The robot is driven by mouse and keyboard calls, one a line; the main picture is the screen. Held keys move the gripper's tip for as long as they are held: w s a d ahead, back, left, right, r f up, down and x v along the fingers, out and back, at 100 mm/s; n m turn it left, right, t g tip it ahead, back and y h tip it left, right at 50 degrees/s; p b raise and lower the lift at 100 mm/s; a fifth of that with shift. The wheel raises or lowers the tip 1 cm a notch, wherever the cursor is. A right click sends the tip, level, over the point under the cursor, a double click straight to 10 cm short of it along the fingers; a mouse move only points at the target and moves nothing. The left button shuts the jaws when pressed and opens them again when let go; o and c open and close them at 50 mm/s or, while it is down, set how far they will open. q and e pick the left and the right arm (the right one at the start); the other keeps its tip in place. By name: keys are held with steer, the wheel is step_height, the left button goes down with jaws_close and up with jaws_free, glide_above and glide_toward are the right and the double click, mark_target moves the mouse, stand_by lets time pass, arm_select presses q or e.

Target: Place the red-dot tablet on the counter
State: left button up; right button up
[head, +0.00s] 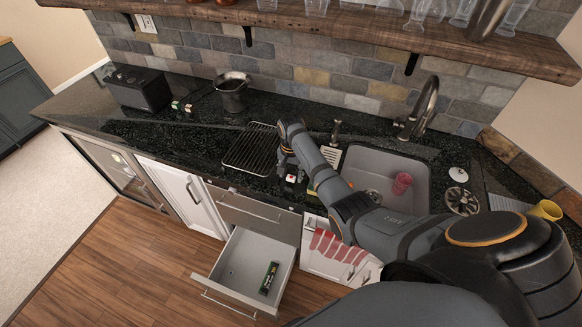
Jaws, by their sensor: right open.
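The red-dot tablet (291,178), a small white block with a red spot, shows at the front of the black stone counter (225,158), close to its front edge. My right gripper (289,184) points down at the same spot, with its dark fingers open around or right beside the tablet. I cannot tell whether the fingers touch it. The arm hides part of the counter behind it. My left gripper is not in view.
An open drawer (240,262) below holds a dark green box (268,278). A black rack (252,148) lies left of the gripper. The sink (385,172) with a red cup (401,184) is at right. A pot (232,92) and toaster (140,88) stand at back left.

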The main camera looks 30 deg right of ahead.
mark_target(291, 177)
step_height(291, 177, up, 12)
steer(key=b, duration=0.1)
steer(key=shift+f+b, duration=0.2)
steer(key=shift+b, duration=0.2)
